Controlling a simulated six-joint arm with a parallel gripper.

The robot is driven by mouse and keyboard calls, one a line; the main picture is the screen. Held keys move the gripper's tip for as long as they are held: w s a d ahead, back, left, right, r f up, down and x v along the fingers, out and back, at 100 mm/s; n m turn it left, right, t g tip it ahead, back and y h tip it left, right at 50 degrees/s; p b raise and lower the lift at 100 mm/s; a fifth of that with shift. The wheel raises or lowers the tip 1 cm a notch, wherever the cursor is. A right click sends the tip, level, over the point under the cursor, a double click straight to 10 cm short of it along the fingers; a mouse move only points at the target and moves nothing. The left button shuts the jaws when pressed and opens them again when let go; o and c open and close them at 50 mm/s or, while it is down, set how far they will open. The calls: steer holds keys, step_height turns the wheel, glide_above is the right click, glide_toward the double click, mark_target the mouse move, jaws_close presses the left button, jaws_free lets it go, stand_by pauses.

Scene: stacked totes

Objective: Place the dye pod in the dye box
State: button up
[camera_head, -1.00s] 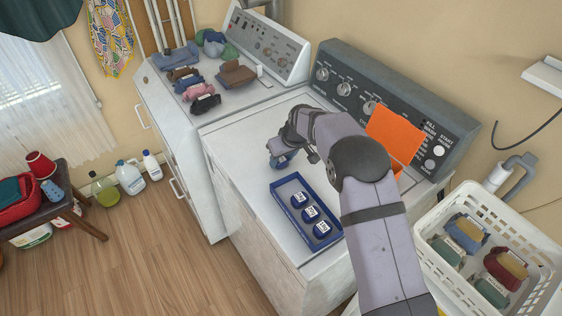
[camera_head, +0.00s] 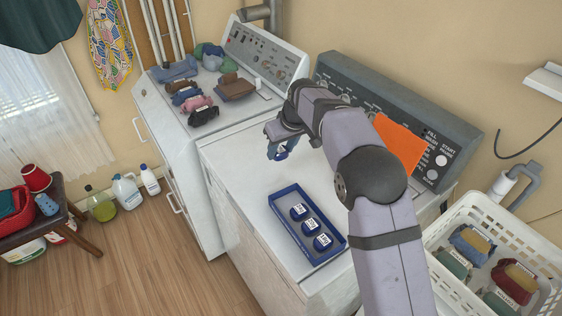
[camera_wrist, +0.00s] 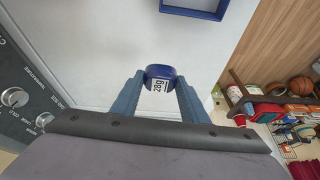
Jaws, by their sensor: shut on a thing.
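The dye pod (camera_wrist: 160,85) is a dark blue, round-edged pod with a white label printed in black. My gripper (camera_head: 280,147) is shut on it, with a blue finger on each side in the wrist view. The pod is held above the white machine top, apart from the tray and behind it in the head view. The open blue tray (camera_head: 281,227), which looks like the dye box, lies on the machine top. Three similar pods (camera_head: 310,227) sit in a row in it, and its far-left end is empty. In the wrist view only the tray's edge (camera_wrist: 192,12) shows, with no pod visible.
An orange panel (camera_head: 401,147) stands against the control panel, right of my arm, which partly hides it. Folded clothes (camera_head: 237,87) lie on the neighbouring machine. A white laundry basket (camera_head: 520,215) stands at right. The machine top left of the tray is clear.

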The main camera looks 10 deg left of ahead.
steer(key=shift+r, duration=0.55)
steer(key=shift+f+b, duration=0.35)
steer(key=shift+b, duration=0.3)
steer(key=shift+w+r+b, duration=0.2)
steer(key=shift+b, duration=0.35)
step_height(320, 180, up, 3)
steer(key=b, duration=0.2)
steer(key=shift+r+b, duration=0.2)
steer(key=shift+b, duration=0.15)
step_height(320, 180, up, 3)
steer(key=s+d+b, duration=0.1)
steer(key=s+b, duration=0.1)
steer(key=b, duration=0.3)
glide_above(287, 200)
steer(key=s+d, duration=0.1)
steer(key=s, duration=0.1)
steer(key=shift+f, duration=2.25)
steer(key=shift+n, duration=0.3)
steer(key=shift+w+f, duration=0.15)
steer(key=shift+f, duration=2.4)
steer(key=shift+w+f, duration=0.15)
steer(key=shift+f, duration=2.35)
steer(key=shift+f, duration=0.2)
